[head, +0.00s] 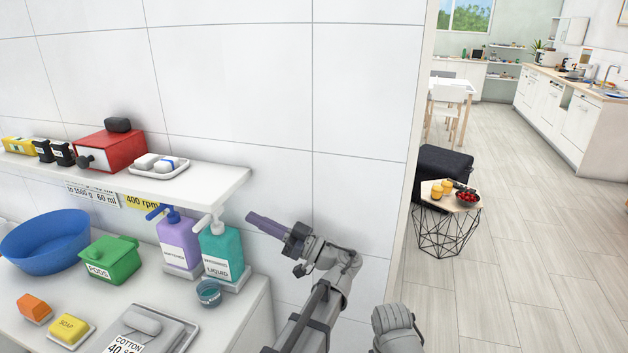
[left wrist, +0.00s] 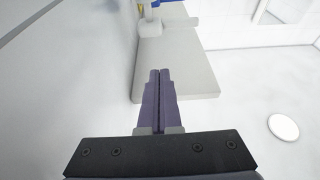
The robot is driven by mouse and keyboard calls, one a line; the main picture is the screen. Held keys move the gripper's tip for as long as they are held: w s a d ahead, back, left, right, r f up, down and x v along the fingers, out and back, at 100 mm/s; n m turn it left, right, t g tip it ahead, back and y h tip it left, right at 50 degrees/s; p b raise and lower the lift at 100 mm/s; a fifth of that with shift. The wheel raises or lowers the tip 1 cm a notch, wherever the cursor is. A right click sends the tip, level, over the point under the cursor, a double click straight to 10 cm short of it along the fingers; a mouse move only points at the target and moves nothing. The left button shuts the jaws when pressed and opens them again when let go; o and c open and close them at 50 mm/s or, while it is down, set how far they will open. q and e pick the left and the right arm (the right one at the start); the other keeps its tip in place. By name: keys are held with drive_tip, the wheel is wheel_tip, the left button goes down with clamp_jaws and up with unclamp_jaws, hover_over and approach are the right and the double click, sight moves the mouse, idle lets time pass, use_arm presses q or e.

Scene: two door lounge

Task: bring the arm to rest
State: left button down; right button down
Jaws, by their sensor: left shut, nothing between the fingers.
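My left gripper (head: 250,218) is raised in front of the tiled wall, its purple-grey fingers pointing left just past the end of the wall shelf. In the left wrist view its fingers (left wrist: 160,72) lie together with nothing between them, and the end of a white shelf (left wrist: 185,55) shows beyond them. The left arm (head: 315,310) comes up from the bottom of the head view and is bent at the wrist. A grey rounded part of mine (head: 395,325) shows at the bottom. My right gripper is not in view.
The white wall shelf (head: 215,190) holds a red box (head: 110,150) and a small tray (head: 160,172). The counter below holds a purple bottle (head: 178,240), a teal bottle (head: 222,250), a green container (head: 110,260) and a blue basin (head: 45,240). Open floor (head: 530,230) lies right, past a wire table (head: 447,230).

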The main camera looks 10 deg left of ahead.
use_arm(q)
drive_tip(key=s+d+f+m+h+p, duration=0.2)
drive_tip(key=s+f+m+h, duration=0.1)
drive_tip(key=f+m+h, duration=0.3)
drive_tip(key=s+d+f+m+h+p, duration=0.2)
drive_tip(key=f+m+h+p, duration=0.15)
drive_tip(key=f, duration=0.45)
drive_tip(key=s+d+f+m+g+h+p, duration=0.1)
drive_tip(key=s+d+f+m+h, duration=0.2)
drive_tip(key=s+d+m+h, duration=0.2)
drive_tip(key=s+d+f+m+g+h+p, duration=0.1)
drive_tip(key=s+d+m+h, duration=0.4)
drive_tip(key=d, duration=0.7)
wheel_tip(320, 180, down, 3)
drive_tip(key=shift+d+r+m+h+p, duration=0.1)
drive_tip(key=shift+d+m+h+p, duration=0.1)
drive_tip(key=shift+m+h+p, duration=0.35)
drive_tip(key=shift+s, duration=0.1)
idle(2.2)
